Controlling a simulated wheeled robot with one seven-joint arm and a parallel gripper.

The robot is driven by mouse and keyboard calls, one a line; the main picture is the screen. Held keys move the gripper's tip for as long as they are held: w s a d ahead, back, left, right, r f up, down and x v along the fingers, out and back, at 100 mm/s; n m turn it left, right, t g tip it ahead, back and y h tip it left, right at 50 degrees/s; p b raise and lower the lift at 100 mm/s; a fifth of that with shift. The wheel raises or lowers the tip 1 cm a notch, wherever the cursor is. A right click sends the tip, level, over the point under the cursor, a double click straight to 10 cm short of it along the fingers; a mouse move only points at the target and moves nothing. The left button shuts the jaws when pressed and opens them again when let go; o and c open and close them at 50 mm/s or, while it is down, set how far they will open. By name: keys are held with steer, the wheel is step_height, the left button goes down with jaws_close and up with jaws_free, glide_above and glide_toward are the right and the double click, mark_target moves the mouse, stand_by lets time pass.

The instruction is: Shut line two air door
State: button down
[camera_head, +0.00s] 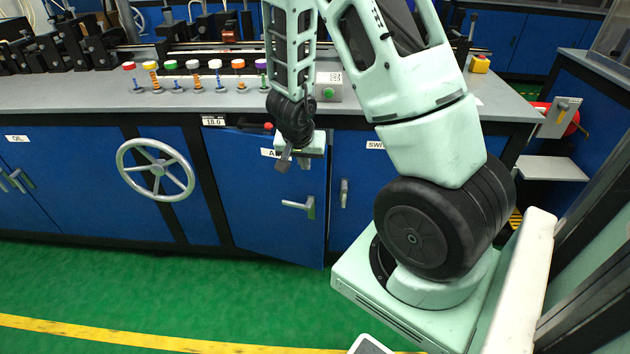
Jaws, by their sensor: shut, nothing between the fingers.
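The blue air door (262,225) is in the middle of the bench front, its white label starting with "A" partly hidden by my gripper. Its lower right corner sits lower and nearer than the neighbouring panels, so it looks slightly ajar, with its free edge on the right. A grey lever handle (300,206) is on its right half. My gripper (284,163) is shut and empty, pointing down in front of the door's upper part, above the handle. I cannot tell whether it touches the door.
A grey handwheel (157,170) is left of the door. A "SWI" door with a grey handle (344,192) is to the right. Coloured knobs (193,65) and a green-button box (329,88) are on the benchtop (60,92). The green floor (150,290) in front is clear.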

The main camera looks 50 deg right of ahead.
mark_target(315, 174)
steer(key=shift+m, duration=0.9)
steer(key=b+x, duration=0.2)
steer(key=x, duration=0.1)
steer(key=d+b+x, duration=0.1)
steer(key=b+x, duration=0.1)
steer(key=x, duration=0.2)
steer(key=d+b+x, duration=0.1)
steer(key=b+x, duration=0.2)
steer(key=x, duration=0.1)
steer(key=shift+d+r, duration=0.15)
steer(key=shift+r, duration=0.15)
steer(key=shift+w+d+f, duration=0.1)
steer(key=shift+w+d, duration=0.2)
steer(key=shift+d, duration=0.2)
steer(key=w+d+n+p, duration=0.2)
steer(key=d, duration=0.4)
steer(key=shift+w+d+t, duration=0.3)
steer(key=shift+w+d, duration=0.05)
steer(key=shift+w, duration=0.05)
